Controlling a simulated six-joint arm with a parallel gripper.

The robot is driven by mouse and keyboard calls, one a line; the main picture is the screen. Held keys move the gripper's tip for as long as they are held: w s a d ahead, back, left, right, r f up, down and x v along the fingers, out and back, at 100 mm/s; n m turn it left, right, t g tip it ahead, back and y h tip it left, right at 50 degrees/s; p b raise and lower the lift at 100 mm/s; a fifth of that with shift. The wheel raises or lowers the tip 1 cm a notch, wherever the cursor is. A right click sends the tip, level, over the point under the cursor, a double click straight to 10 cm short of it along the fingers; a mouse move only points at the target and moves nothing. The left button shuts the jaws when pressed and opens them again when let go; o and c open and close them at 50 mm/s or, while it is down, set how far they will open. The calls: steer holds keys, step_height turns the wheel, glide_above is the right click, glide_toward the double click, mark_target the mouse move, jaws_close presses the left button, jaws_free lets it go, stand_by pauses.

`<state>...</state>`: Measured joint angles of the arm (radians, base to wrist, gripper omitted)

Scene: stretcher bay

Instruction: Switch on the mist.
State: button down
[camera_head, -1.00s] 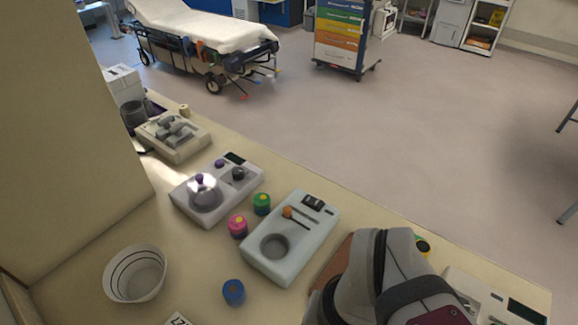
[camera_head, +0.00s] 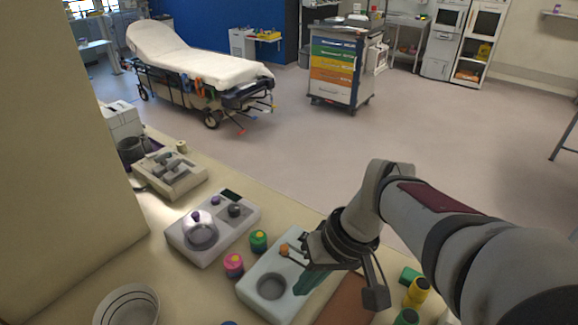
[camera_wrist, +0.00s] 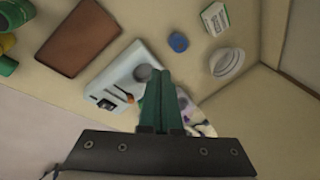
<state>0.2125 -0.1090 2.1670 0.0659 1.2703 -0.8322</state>
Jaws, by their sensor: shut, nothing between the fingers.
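A pale blue device (camera_head: 252,290) lies on the counter, with a round grey well (camera_head: 271,286) and an orange-tipped lever (camera_head: 284,249). My gripper (camera_head: 304,288) is shut and empty, its green fingers over the device's right side. Whether they touch it I cannot tell. The gripper hides part of the device's far end. In the wrist view the closed fingers (camera_wrist: 160,80) show beside the device (camera_wrist: 117,70), its well and orange tip (camera_wrist: 130,98) left of them. A grey device (camera_head: 190,240) with a clear dome, purple knob and black dial stands to the left.
Pink (camera_head: 233,264) and green (camera_head: 258,240) capped pots stand between the two devices. A brown mat (camera_head: 346,300) and green and yellow pots (camera_head: 418,290) lie to the right. A white bowl (camera_head: 127,306) is at the front left. A tan wall (camera_head: 75,170) bounds the left.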

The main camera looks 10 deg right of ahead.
steer(key=w+d+f+n+t, duration=0.1)
steer(key=w+d+n, duration=0.3)
steer(key=w, duration=0.5)
steer(key=w+d+f+n+t+y, duration=0.1)
steer(key=w+d+f+n+t, duration=0.1)
steer(key=w+d, duration=0.7)
steer(key=shift+w+f+n+t, duration=0.3)
steer(key=shift+w+f+n, duration=0.2)
steer(key=shift+f+n, duration=0.5)
steer(key=shift+r, duration=0.1)
steer(key=x, duration=1)
steer(key=shift+a+f, duration=0.1)
steer(key=shift+f, duration=0.1)
step_height(320, 180, down, 3)
steer(key=shift+s+r, duration=0.2)
steer(key=shift+r, duration=0.05)
steer(key=shift+d+f, duration=0.3)
steer(key=shift+f, duration=0.15)
